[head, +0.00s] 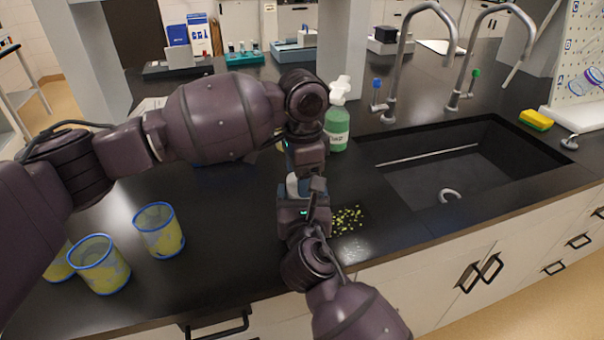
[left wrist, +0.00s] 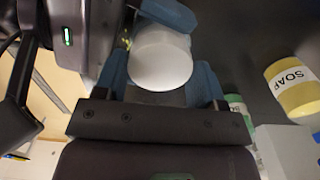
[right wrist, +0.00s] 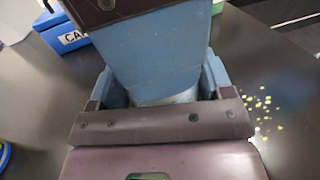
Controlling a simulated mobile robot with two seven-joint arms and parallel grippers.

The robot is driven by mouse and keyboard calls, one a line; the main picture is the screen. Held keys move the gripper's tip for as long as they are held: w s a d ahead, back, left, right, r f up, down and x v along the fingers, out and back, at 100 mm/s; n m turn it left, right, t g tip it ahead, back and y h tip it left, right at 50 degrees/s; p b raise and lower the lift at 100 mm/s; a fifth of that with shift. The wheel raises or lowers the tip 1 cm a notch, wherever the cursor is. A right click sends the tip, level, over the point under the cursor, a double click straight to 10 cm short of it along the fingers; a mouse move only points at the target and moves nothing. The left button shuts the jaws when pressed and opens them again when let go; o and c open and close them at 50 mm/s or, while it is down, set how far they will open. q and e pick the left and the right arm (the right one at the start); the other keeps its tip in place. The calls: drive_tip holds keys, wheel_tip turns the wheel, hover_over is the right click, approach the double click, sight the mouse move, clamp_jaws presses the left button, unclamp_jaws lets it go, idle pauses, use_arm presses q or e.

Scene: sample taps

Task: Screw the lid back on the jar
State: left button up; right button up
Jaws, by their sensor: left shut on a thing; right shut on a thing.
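My left gripper (head: 297,180) comes down from above and is shut on the white round lid (left wrist: 160,58), which sits between its blue fingers in the left wrist view. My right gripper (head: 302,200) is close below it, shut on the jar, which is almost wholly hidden. In the right wrist view a left finger covers the middle, and only a pale strip (right wrist: 168,98) shows between the right fingers. The lid and jar are together between the two grippers. I cannot tell whether the lid touches the jar's rim or how far it is turned.
Yellow-green pieces (head: 348,219) lie scattered on the black counter right of the grippers. A green soap bottle (head: 337,128) stands behind, with the sink (head: 440,175) and taps to the right. Blue-rimmed cups (head: 160,232) stand at the left. The counter between cups and grippers is clear.

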use_arm(q)
drive_tip(key=m, duration=0.3)
drive_tip(key=o, duration=1)
drive_tip(key=shift+s, duration=0.1)
drive_tip(key=shift+r, duration=2.25)
drive_tip(key=shift+o, duration=0.2)
